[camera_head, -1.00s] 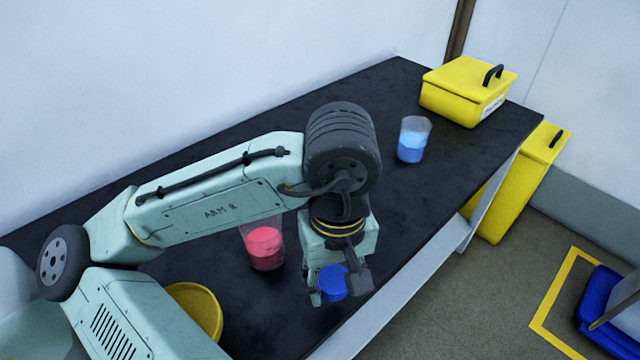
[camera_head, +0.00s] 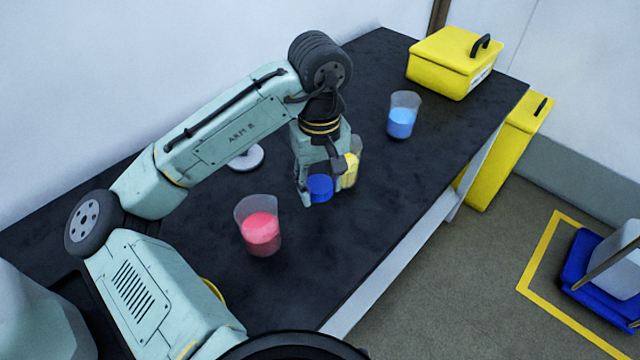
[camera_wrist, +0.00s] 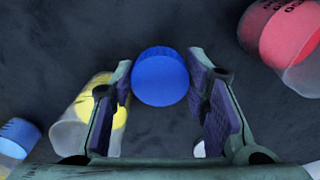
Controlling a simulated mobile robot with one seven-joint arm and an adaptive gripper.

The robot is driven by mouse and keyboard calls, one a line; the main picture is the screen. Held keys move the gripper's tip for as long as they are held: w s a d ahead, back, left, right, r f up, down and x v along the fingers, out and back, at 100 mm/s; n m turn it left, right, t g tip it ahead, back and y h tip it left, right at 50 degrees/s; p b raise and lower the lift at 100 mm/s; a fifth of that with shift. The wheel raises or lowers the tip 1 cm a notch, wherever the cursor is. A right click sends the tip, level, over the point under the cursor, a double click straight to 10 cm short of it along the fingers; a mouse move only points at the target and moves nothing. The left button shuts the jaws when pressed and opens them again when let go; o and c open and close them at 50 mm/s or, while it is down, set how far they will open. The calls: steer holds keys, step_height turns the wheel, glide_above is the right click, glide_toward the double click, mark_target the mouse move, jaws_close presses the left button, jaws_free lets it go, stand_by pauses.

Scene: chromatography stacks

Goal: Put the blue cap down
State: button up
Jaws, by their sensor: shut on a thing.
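The blue cap (camera_head: 320,187) is a round blue piece with a ribbed side. My gripper (camera_head: 322,192) is shut on it over the black table (camera_head: 400,215), in front of a yellow-filled beaker. In the wrist view the cap (camera_wrist: 160,76) sits between the two finger pads of my gripper (camera_wrist: 160,85). I cannot tell whether the cap touches the table or hangs just above it.
A beaker of yellow liquid (camera_head: 351,168) stands close to the right of my gripper. A red-filled beaker (camera_head: 260,230) is to the left, a blue-filled beaker (camera_head: 402,118) farther back. A white disc (camera_head: 246,158) and yellow box (camera_head: 452,62) are on the table.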

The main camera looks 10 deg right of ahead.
mark_target(320, 189)
steer(key=shift+w+d, duration=0.15)
steer(key=shift+w, duration=0.6)
steer(key=shift+w+f+p, duration=0.1)
steer(key=shift+f+p, duration=0.25)
steer(key=shift+f, duration=1.5)
steer(key=shift+f, duration=0.55)
steer(key=o, duration=1.2)
steer(key=shift+c, duration=0.2)
steer(key=shift+r, duration=0.1)
step_height(320, 189, up, 13)
